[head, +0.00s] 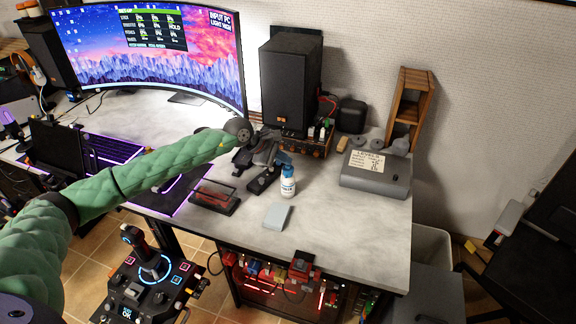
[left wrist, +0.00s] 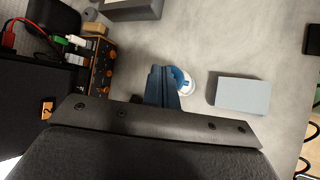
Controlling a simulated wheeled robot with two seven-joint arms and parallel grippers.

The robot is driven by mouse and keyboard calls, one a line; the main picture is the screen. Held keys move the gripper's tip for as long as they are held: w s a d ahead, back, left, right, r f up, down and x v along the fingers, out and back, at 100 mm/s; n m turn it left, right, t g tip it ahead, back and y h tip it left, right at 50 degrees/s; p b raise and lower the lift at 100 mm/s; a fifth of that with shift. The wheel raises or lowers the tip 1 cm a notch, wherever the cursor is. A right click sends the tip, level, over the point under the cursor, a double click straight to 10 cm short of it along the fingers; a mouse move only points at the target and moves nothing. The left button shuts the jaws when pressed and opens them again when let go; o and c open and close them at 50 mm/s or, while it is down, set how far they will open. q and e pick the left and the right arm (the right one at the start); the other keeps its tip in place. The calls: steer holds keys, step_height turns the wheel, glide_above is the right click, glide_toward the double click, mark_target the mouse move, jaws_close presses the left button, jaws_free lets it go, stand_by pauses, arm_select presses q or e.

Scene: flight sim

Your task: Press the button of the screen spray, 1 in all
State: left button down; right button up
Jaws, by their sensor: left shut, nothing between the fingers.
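The screen spray (head: 288,186) is a small white bottle with a blue label and blue top, upright on the desk. In the left wrist view the spray (left wrist: 186,82) is seen from above, partly hidden by my fingers. My left gripper (head: 282,158) is shut and empty, close to the top of the bottle. Its blue-grey fingers (left wrist: 162,86) lie just left of the spray's top in the wrist view; I cannot tell whether they touch it. My right gripper is not in view.
A light grey-blue block (head: 277,216) lies in front of the spray. A dark tray-like item (head: 214,198) lies to its left. A black speaker (head: 289,85) stands behind, a grey case (head: 375,176) to the right. The desk (head: 340,225) is clear at front right.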

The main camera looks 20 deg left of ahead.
arm_select(q)
steer(key=shift+r, duration=0.7)
steer(key=shift+r, duration=0.1)
step_height(320, 180, up, 5)
steer(key=shift+f, duration=0.1)
stand_by(0.5)
stand_by(0.5)
